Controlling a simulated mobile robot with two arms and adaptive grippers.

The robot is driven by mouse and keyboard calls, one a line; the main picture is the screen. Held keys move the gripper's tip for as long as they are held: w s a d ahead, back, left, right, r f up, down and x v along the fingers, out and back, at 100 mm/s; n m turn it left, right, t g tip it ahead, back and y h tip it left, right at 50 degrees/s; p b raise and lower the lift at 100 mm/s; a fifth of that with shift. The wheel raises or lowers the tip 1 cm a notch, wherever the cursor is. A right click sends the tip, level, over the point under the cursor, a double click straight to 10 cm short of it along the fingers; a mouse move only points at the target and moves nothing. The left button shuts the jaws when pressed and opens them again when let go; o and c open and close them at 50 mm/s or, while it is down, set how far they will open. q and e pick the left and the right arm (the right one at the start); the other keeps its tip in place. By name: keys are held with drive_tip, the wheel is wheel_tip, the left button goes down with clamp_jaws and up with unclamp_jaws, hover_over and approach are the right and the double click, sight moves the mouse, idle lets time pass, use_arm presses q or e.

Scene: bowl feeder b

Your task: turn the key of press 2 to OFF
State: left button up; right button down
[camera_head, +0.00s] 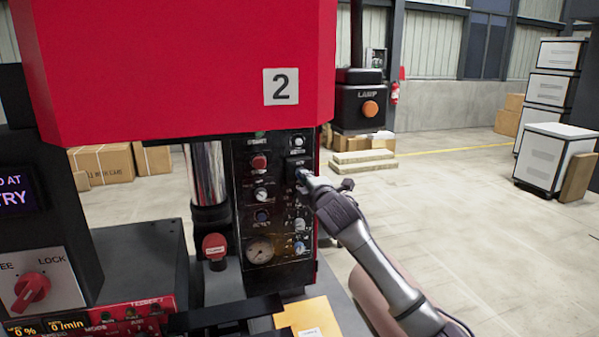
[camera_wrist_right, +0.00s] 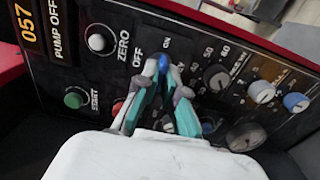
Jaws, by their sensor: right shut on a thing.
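Press 2 is the red machine (camera_head: 180,60) with a white "2" plate (camera_head: 281,86). Its black control panel (camera_head: 240,185) fills the middle of the head view, and the panel also shows tilted in the right wrist view (camera_wrist_right: 70,78). My right gripper (camera_head: 302,174) is at the panel's upper right. In the wrist view its fingers (camera_wrist_right: 161,68) are closed on a small blue piece, which looks like the key (camera_wrist_right: 164,62), beside the OFF and ON lettering. The fingers hide most of the key and its lock, so its exact angle cannot be told. My left gripper is not in view.
The panel carries knobs, a gauge (camera_head: 260,250) and a green START button (camera_wrist_right: 75,98) close to the fingers. A red FREE/LOCK knob (camera_head: 31,291) is at the lower left. A black lamp box (camera_head: 360,106) stands behind.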

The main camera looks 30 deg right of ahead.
drive_tip(key=n+p, duration=0.4)
drive_tip(key=n, duration=0.1)
idle(0.7)
